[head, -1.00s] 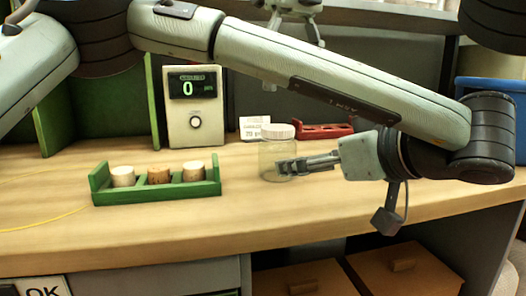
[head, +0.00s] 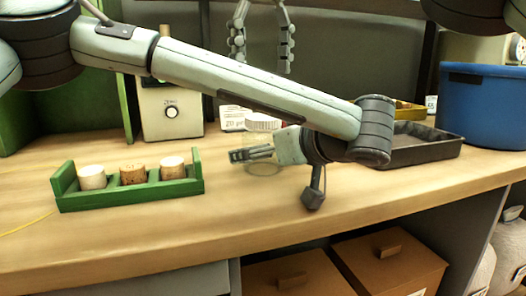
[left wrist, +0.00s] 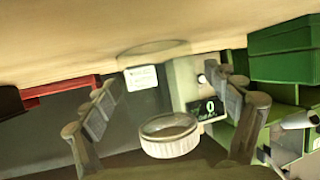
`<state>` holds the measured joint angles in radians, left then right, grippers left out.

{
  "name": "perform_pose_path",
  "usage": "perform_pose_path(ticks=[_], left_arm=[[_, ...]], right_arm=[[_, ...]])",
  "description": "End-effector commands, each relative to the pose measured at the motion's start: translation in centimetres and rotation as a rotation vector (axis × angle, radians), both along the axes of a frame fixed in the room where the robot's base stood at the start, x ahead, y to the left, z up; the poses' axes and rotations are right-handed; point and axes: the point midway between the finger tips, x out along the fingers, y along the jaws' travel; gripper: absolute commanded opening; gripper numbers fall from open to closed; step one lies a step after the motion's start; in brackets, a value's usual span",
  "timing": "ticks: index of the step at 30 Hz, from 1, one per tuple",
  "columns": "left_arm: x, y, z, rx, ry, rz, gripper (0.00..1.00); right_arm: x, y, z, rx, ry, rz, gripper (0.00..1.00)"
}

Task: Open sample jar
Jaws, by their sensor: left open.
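The sample jar is clear glass with a white ribbed lid (head: 263,122) and stands upright on the bench in the head view. The lid also shows large in the left wrist view (left wrist: 170,146), where the picture is upside down. My left gripper (head: 238,155) lies level across the jar's body below the lid. Its fingers are apart, one on each side of the jar in the left wrist view (left wrist: 168,112); I cannot tell whether they touch the glass. My right gripper (head: 262,58) hangs at the top of the head view, fingers spread and empty, above and behind the jar.
A green rack (head: 128,192) with three corks stands at the left. A meter box (head: 170,112) and a white card (head: 233,117) are behind. A dark tray (head: 420,150) and a blue bin (head: 483,105) are at the right. The front bench is clear.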

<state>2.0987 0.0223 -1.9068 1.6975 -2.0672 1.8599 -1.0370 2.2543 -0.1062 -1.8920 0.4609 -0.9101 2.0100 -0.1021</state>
Motion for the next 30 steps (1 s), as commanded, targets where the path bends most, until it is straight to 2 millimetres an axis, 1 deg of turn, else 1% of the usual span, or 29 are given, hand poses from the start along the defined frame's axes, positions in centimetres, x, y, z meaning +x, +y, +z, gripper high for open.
perform_pose_path(ticks=[8,27,29,30], left_arm=[[0.13,0.08,-0.05,0.000,0.000,0.000,0.87],[0.09,0.06,-0.02,-0.001,-0.001,0.000,0.08],[0.10,0.05,-0.02,-0.001,-0.001,0.000,0.00],[0.10,0.05,-0.02,-0.001,-0.001,0.000,0.00]], right_arm=[[0.00,0.00,0.00,0.000,0.000,0.000,0.71],[0.00,0.00,0.00,0.000,0.000,0.000,0.71],[-0.01,0.01,0.00,0.000,0.000,-0.004,0.71],[-0.01,0.01,0.00,0.000,0.000,-0.015,0.71]])
